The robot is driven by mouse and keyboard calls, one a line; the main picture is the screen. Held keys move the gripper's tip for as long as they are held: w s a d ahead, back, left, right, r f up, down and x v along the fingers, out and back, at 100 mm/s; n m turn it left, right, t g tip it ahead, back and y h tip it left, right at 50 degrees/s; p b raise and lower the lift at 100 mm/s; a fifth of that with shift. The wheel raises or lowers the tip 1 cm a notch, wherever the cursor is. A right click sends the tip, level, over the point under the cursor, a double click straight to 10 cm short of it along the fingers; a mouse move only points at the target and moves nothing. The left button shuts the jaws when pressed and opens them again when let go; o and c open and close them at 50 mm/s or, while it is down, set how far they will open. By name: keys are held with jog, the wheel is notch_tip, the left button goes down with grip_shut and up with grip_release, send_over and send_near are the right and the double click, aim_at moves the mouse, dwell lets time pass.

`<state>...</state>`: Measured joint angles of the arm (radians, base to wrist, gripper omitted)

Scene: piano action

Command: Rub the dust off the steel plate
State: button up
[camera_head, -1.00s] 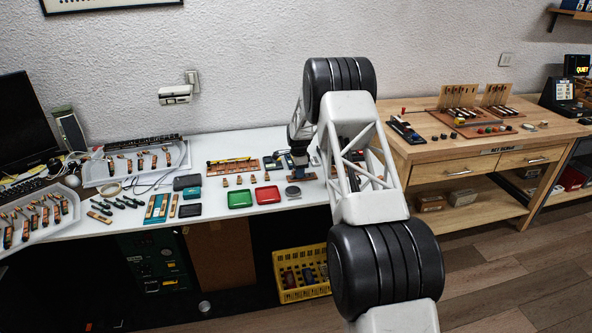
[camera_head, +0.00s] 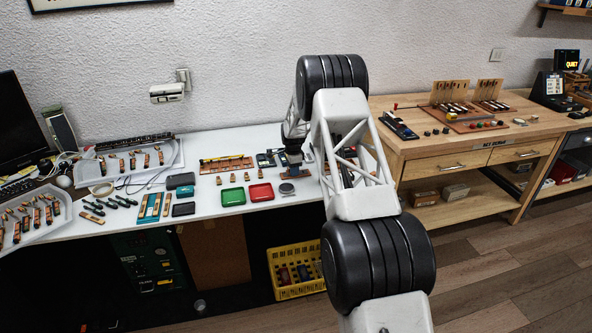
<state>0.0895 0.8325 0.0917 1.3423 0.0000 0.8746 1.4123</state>
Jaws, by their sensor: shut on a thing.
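My gripper (camera_head: 292,166) is at the back right of the white table, low over the tabletop. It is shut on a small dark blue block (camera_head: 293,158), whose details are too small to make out. A reddish-brown flat piece (camera_head: 296,175) lies just below it; I cannot tell whether the block touches it. A small round grey disc (camera_head: 287,188) lies in front of the gripper. I cannot make out which piece is the steel plate or see dust, and my arm hides part of this area.
A green tray (camera_head: 233,197) and a red tray (camera_head: 261,193) lie left of the disc. Small brown pieces and a long strip (camera_head: 226,164) lie behind them. A wooden bench (camera_head: 450,143) stands right, a yellow crate (camera_head: 296,270) below.

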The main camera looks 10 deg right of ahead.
jog(key=shift+a+f, duration=0.25)
jog(key=shift+a, duration=0.6)
jog(key=shift+r, duration=4.3)
jog(key=s+d+f, duration=0.1)
jog(key=s+f, duration=0.1)
jog(key=s, duration=1)
jog(key=s+d+f, duration=0.2)
jog(key=s, duration=1.1)
jog(key=shift+s+d+m, duration=0.25)
jog(key=shift+s+m, duration=0.05)
jog(key=shift+m, duration=0.1)
jog(key=w, duration=0.5)
jog(key=w+d+f, duration=0.1)
jog(key=w, duration=0.4)
jog(key=w+d, duration=0.1)
jog(key=w, duration=0.5)
jog(key=shift+d+f, duration=0.1)
jog(key=shift+f, duration=0.15)
